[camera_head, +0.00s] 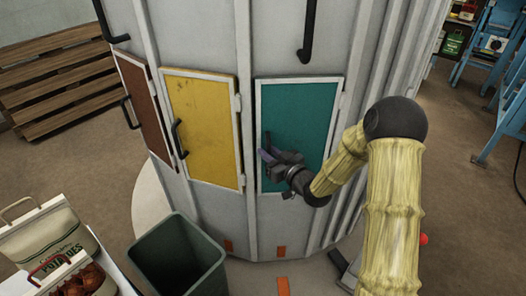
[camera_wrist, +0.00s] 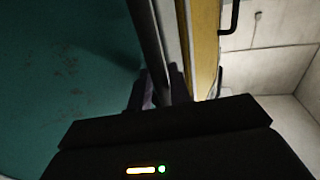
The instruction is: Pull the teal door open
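The teal door (camera_head: 300,117) sits in a white frame in the grey cabinet's wall in the head view and looks closed. It fills the left of the wrist view (camera_wrist: 60,70). My gripper (camera_head: 267,154) is at the door's left edge, low on the panel. In the wrist view my fingers (camera_wrist: 158,88) lie on either side of a dark upright bar (camera_wrist: 150,40), which looks like the door's handle. The fingers are close to the bar, but the dark picture does not show whether they press on it. My gripper hides most of the handle in the head view.
A yellow door (camera_head: 200,120) and a brown door (camera_head: 143,105), both with black handles, are to the left. A dark green bin (camera_head: 180,262) stands below them. A white surface with a potato bag (camera_head: 48,240) is at lower left.

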